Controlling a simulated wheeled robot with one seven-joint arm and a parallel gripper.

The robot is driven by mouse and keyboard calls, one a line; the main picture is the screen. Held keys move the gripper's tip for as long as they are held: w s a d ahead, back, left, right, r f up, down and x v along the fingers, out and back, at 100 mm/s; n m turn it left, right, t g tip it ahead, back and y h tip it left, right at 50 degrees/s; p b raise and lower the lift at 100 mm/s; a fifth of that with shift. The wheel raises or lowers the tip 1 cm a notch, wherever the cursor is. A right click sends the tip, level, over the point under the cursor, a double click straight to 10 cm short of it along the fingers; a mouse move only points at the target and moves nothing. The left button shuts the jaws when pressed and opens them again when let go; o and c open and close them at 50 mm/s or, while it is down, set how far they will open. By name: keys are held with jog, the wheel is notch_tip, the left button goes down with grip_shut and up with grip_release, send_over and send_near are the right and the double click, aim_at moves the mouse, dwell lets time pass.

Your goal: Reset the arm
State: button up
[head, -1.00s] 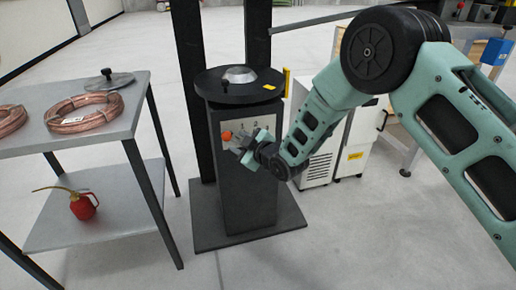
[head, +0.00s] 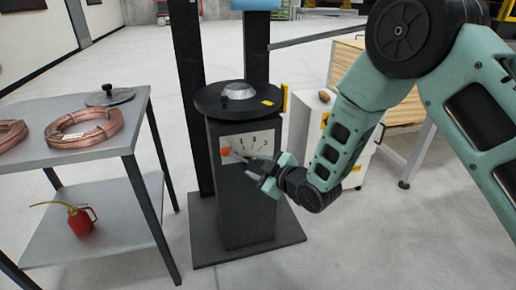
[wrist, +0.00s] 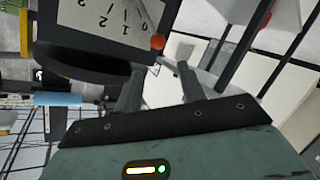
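My gripper (head: 254,170) is in front of the dark pedestal machine, just right of and below its dial plate (head: 247,143). The plate carries numbers and a lever with an orange-red knob (head: 225,152). In the wrist view the two fingers (wrist: 158,85) stand apart with nothing between them. The knob (wrist: 157,42) shows beyond the fingertips, apart from them. My arm reaches in from the right side of the head view.
A grey two-level table (head: 75,168) at the left holds copper coils (head: 85,128), a grey lid (head: 110,95) and a red oil can (head: 80,219). A round black top (head: 240,97) caps the pedestal. A white cabinet (head: 313,115) stands behind my arm. Floor in front is clear.

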jog(key=s+d+r+m+g+h, duration=0.25)
jog(key=s+d+r+g, duration=0.2)
jog(key=s, duration=0.75)
jog(key=s+d+r+m+g+h, duration=0.25)
jog(key=s+d+h, duration=0.2)
jog(key=s, duration=0.75)
jog(key=s+d+r+m+g+h, duration=0.2)
jog(key=s+d+r+g, duration=0.25)
jog(key=s, duration=0.75)
notch_tip(320, 180, up, 20)
jog(key=p, duration=2)
jog(key=shift+w+d+p, duration=0.2)
jog(key=shift+w+p, duration=0.1)
jog(key=shift+p, duration=0.05)
